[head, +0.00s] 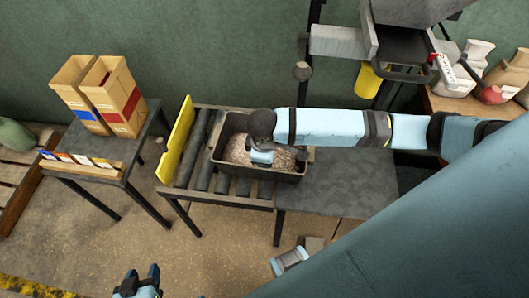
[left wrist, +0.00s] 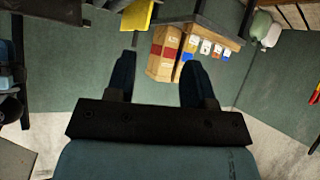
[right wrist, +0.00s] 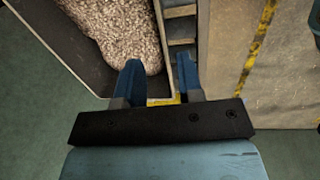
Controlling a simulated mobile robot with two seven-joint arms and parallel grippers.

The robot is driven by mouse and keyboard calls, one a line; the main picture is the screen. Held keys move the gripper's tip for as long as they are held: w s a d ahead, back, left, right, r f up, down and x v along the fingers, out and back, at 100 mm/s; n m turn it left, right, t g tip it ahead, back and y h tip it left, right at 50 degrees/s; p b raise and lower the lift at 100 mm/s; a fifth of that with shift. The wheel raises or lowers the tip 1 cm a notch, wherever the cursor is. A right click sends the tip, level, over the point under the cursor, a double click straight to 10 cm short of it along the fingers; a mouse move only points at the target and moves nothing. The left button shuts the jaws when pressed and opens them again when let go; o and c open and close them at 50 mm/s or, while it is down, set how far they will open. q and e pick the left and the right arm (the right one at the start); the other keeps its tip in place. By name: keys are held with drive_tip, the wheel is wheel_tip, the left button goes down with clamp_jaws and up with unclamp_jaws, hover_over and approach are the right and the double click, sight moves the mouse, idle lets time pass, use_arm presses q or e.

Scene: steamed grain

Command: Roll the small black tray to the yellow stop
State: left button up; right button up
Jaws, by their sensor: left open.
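The small black tray (head: 283,173) sits on the rollers, full of pale grain. The yellow stop (head: 176,145) is an upright plate at the left end of the rollers, with bare rollers between it and the tray. My right gripper (head: 262,155) is over the tray, largely hidden by its own wrist. In the right wrist view its fingers (right wrist: 159,72) are apart, one over the grain and one outside, with the tray wall (right wrist: 160,35) seen between them. Contact cannot be told. My left gripper (head: 138,280) is open and empty, low in front of the tables.
A left side table (head: 130,150) holds two tall cardboard boxes (head: 112,95) and a card rack (head: 85,163). A dark flat table (head: 340,190) adjoins the rollers on the right. A machine (head: 400,45) with a yellow part (head: 368,80) stands behind. Sacks (head: 505,75) are at the right.

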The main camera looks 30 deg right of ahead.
sight(265, 173)
drive_tip(key=f, duration=0.3)
drive_tip(key=f+b, duration=0.1)
drive_tip(key=f, duration=0.3)
drive_tip(key=w+f, duration=0.1)
drive_tip(key=f, duration=0.2)
drive_tip(key=shift+d+f+b, duration=0.2)
drive_tip(key=shift+d+b, duration=0.1)
drive_tip(key=shift+d, duration=0.1)
drive_tip(key=shift+w+f, duration=0.1)
drive_tip(key=shift+f, duration=0.3)
use_arm(q)
drive_tip(key=shift+w+f, duration=0.15)
drive_tip(key=shift+f, duration=0.2)
use_arm(e)
clamp_jaws()
use_arm(q)
drive_tip(key=shift+d, duration=0.1)
drive_tip(key=shift+a+f, duration=0.15)
drive_tip(key=shift+a, duration=0.1)
drive_tip(key=shift+d, duration=0.25)
use_arm(e)
drive_tip(key=shift+w+a, duration=0.1)
